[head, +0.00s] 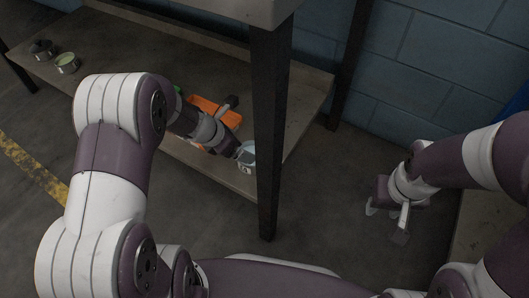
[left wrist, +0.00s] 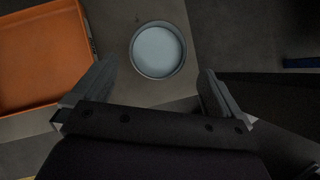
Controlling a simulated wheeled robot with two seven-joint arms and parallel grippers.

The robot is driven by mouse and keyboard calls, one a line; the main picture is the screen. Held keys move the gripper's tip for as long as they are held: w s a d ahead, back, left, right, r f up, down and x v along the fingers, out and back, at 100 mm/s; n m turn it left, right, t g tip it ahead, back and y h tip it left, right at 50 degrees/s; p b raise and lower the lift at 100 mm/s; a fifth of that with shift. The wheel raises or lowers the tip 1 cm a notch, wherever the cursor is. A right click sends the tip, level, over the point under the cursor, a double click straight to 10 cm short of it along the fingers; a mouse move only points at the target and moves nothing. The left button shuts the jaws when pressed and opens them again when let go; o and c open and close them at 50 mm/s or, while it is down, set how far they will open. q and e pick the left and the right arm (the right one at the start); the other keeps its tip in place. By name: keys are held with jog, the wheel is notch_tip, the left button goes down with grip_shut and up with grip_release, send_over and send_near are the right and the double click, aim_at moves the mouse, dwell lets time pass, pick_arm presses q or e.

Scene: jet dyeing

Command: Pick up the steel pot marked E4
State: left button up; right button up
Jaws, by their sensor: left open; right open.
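A round steel pot with pale blue contents (left wrist: 158,50) stands on the lower shelf, near its front right part. It also shows in the head view (head: 248,156), partly hidden by my left gripper. I cannot read any mark on it, so I cannot tell whether it is E4. My left gripper (left wrist: 159,72) is open, with its fingers pointing toward the pot, one on each side of its near edge. It seems not to touch the pot. My right gripper (head: 387,218) is open and empty, away from the shelf at the right.
An orange tray (left wrist: 40,55) lies left of the pot, partly behind my left arm in the head view. A dark table leg (head: 268,130) stands close to the pot. A pot with green contents (head: 67,63) and a dark pot (head: 41,48) stand at the shelf's far left.

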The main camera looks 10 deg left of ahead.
aim_at(247, 169)
pick_arm(q)
jog(key=b+x, duration=0.2)
jog(key=x, duration=0.1)
jog(key=b+x, duration=0.3)
jog(key=x, duration=0.1)
jog(key=b+x, duration=0.2)
jog(key=x, duration=0.2)
jog(key=shift+s+a+f, duration=0.25)
jog(key=shift+a+f, duration=0.05)
jog(key=shift+f, duration=0.05)
jog(key=shift+w+d, duration=0.1)
jog(key=shift+d, duration=0.05)
jog(key=shift+r, duration=0.1)
